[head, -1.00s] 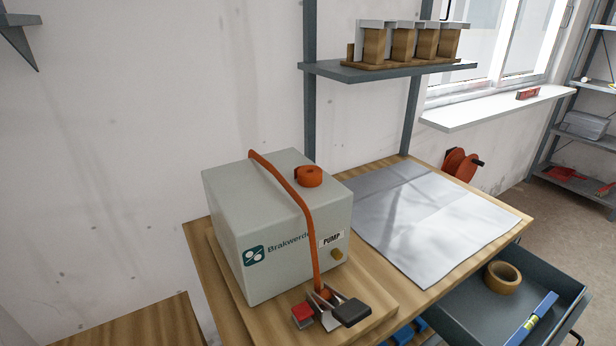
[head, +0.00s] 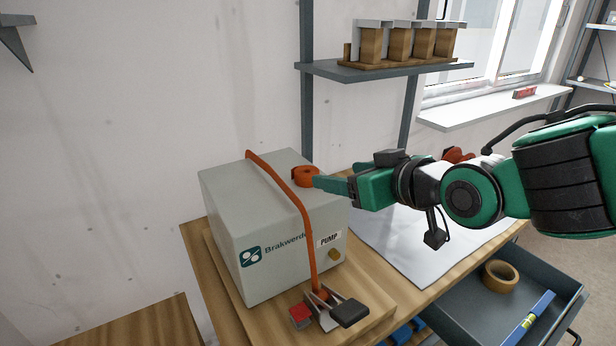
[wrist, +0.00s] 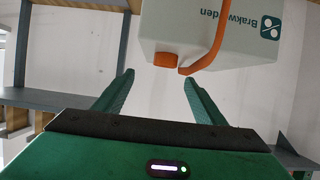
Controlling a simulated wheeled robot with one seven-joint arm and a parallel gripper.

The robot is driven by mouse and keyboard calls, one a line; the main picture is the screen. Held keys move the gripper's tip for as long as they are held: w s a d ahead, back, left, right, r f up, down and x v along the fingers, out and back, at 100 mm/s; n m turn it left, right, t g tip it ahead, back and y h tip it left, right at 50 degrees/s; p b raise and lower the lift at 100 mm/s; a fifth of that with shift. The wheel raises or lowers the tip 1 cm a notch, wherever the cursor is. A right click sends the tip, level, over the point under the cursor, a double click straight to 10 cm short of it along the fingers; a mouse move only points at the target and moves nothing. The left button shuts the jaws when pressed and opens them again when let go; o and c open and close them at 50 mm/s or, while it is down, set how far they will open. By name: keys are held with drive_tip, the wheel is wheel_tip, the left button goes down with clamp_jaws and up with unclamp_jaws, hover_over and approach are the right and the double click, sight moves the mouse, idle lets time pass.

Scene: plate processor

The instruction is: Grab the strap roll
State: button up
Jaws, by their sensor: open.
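The strap roll (head: 304,176) is a small orange coil on top of the grey pump box (head: 235,215), near its back right edge. In the wrist view the roll (wrist: 166,60) shows ahead of and between the fingertips. An orange strap (head: 308,240) runs over the box and down its front to a metal buckle (head: 325,308). My gripper (head: 318,182) reaches in from the right, its fingertips close beside the roll. In the wrist view my gripper (wrist: 157,78) is open and its two green fingers are apart with nothing between them. Contact with the roll cannot be told.
A shelf (head: 390,72) with wooden blocks hangs on uprights behind the table. A grey sheet (head: 385,245) covers the table right of the box, under my arm. An open drawer (head: 470,320) at lower right holds a tape roll (head: 500,276) and a blue level (head: 527,320).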

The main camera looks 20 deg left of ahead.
sight(309, 171)
drive_tip(key=x, duration=0.5)
drive_tip(key=shift+a, duration=0.5)
drive_tip(key=shift+x, duration=2.65)
drive_tip(key=shift+s+a, duration=0.1)
drive_tip(key=shift+s, duration=0.05)
drive_tip(key=c, duration=1.2)
